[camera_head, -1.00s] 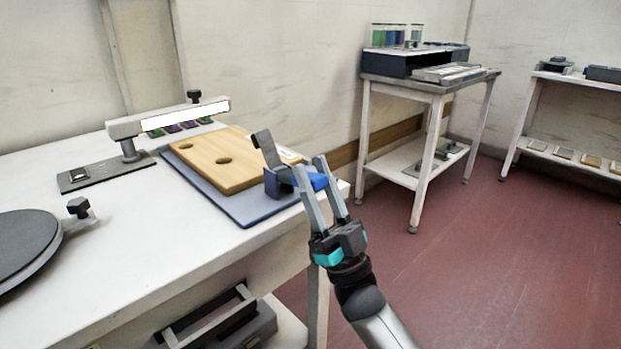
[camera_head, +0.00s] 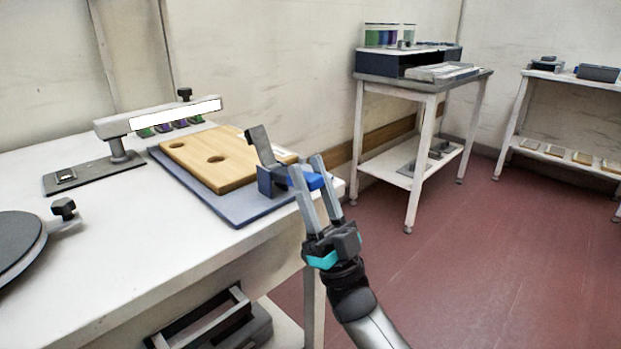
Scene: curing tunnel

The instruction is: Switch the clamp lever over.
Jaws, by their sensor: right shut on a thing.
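The clamp (camera_head: 267,181) stands at the right edge of the blue-grey mat, beside the wooden board (camera_head: 222,158). Its dark grey arm (camera_head: 260,147) rises tilted up and to the left over the board's edge. The blue lever handle (camera_head: 314,181) sticks out to the right. My right gripper (camera_head: 306,170) reaches up from below, its two long grey fingers shut on the blue handle, which is partly hidden between them. My left gripper is not in view.
The white table (camera_head: 110,246) holds the mat (camera_head: 232,211), a lamp-like bar (camera_head: 160,117) on a post, and a round dark plate (camera_head: 15,240). A trolley (camera_head: 424,86) and a shelf (camera_head: 571,76) stand behind at the right. The red floor between is clear.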

